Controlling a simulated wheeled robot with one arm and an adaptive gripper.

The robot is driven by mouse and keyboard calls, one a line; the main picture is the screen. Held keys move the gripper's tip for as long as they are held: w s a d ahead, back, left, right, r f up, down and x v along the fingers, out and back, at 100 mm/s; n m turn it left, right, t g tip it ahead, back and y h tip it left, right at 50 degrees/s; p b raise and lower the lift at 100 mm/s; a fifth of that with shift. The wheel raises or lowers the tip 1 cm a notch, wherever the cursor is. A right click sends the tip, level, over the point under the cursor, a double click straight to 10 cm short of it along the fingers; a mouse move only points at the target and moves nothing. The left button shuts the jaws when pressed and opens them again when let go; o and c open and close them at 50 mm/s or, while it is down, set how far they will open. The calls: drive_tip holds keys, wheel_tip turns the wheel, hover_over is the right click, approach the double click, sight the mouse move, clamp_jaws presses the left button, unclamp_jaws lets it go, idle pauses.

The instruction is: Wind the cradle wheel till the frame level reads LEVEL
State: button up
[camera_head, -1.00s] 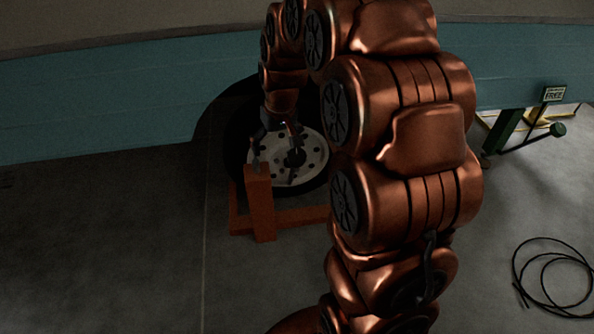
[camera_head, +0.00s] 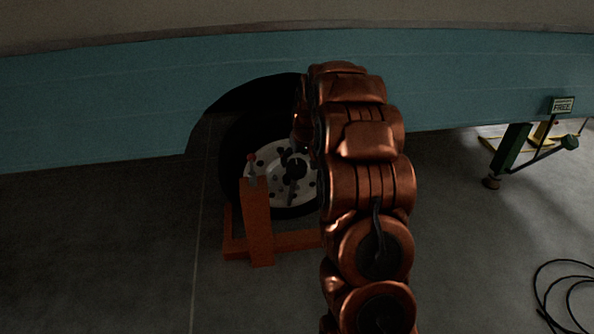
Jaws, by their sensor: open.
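The orange cradle (camera_head: 258,225) stands on the floor in front of a black tyre (camera_head: 238,140) in the camper's wheel arch. The tyre has a pale, holed hub disc (camera_head: 268,157) with a dark centre. A small lever with a red knob (camera_head: 251,158) is at the top of the cradle's post. My gripper (camera_head: 299,146) is open by the hub's upper right, mostly hidden behind my copper arm. Its fingertips are hard to make out, and I see no contact. I cannot make out a cradle wheel or a frame level reading.
The camper's teal side (camera_head: 120,105) hangs low over the work area. At right stands a green jack leg (camera_head: 511,148) with a sign (camera_head: 563,105) reading FREE. A black cable coil (camera_head: 570,290) lies at lower right. The floor at left is clear.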

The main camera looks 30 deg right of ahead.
sight(297, 166)
drive_tip(key=b+x, duration=0.1)
drive_tip(key=x, duration=0.5)
drive_tip(key=c, duration=1.1)
